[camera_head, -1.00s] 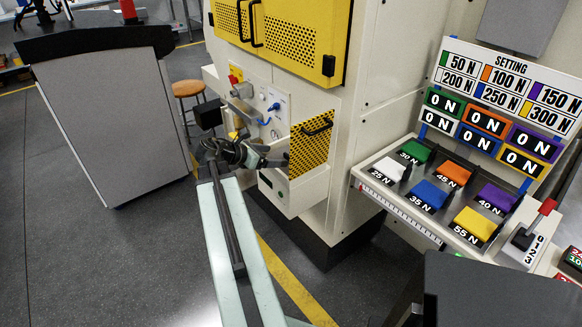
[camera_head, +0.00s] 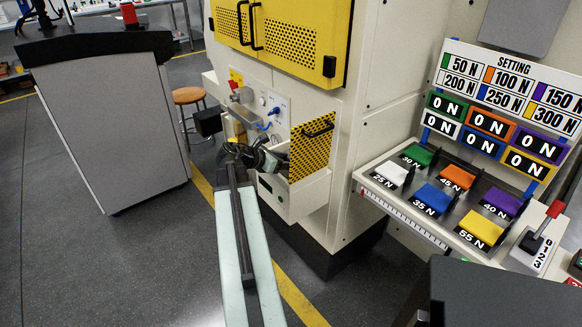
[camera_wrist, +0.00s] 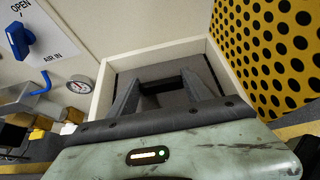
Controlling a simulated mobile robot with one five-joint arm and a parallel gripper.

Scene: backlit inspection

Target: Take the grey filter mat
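My gripper (camera_wrist: 161,78) points down into an open beige box in the wrist view, its two dark fingers spread apart. A grey surface, which looks like the grey filter mat (camera_wrist: 165,68), lies inside the box beyond and around the fingertips. A darker patch shows between the fingers. I cannot tell whether the fingertips touch the mat. In the head view my gripper (camera_head: 262,158) is at the open box (camera_head: 307,197) on the machine's front, and the mat is hidden there.
A yellow perforated panel with a handle (camera_head: 312,146) stands right beside the box. Left of it are a blue valve (camera_wrist: 17,40) and a gauge (camera_wrist: 79,84). A grey cabinet (camera_head: 115,130) stands left, a button console (camera_head: 440,200) right.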

